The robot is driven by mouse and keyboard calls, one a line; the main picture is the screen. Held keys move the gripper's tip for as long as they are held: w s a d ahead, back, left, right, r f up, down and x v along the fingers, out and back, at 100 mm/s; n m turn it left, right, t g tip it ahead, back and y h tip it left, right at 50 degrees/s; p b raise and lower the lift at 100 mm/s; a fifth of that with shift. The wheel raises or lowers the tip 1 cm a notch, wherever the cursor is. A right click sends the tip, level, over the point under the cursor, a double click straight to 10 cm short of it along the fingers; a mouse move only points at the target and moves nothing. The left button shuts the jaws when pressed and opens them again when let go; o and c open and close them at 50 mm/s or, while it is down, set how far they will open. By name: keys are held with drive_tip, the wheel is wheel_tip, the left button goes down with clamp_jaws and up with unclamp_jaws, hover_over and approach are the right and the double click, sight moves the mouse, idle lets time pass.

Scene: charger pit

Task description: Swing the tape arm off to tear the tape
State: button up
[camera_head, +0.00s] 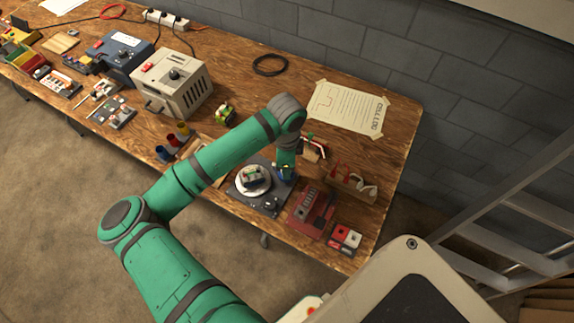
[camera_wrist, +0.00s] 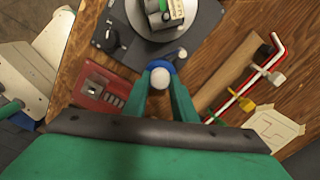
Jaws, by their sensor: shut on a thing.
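My gripper (camera_wrist: 161,92) is shut on the white knob (camera_wrist: 160,78) of the tape arm, with a blue ring (camera_wrist: 159,65) just beyond the knob. A small grey piece (camera_wrist: 180,55) shows beside the ring; the rest of the tape arm is hard to make out. In the head view my gripper (camera_head: 286,172) hangs at the right edge of the dark base plate (camera_head: 268,206), with a bit of blue at its tip. A pale round turntable (camera_head: 241,188) sits on the plate, carrying a battery pack (camera_head: 252,177) with green on it. The gripper is beside the turntable. Any tape strand is too small to tell.
A red device (camera_head: 312,212) and a red-and-white box (camera_head: 346,238) stand right of the plate. A wooden rack (camera_head: 352,188) with red-handled tools is behind them. A taped paper sheet (camera_head: 342,110) lies at the back. A beige machine (camera_head: 172,82) stands left. Bare wood lies around the black cable (camera_head: 270,65).

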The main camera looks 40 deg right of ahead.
drive_tip(key=shift+w+a+m, duration=0.1)
drive_tip(key=shift+w+m, duration=0.05)
drive_tip(key=shift+m, duration=1.25)
drive_tip(key=shift+w+r, duration=0.1)
drive_tip(key=o, duration=0.8)
drive_tip(key=shift+o, duration=1.2)
wheel_tip(320, 180, up, 11)
drive_tip(key=shift+s, duration=0.2)
drive_tip(key=shift+w+f, duration=0.1)
drive_tip(key=shift+f, duration=0.1)
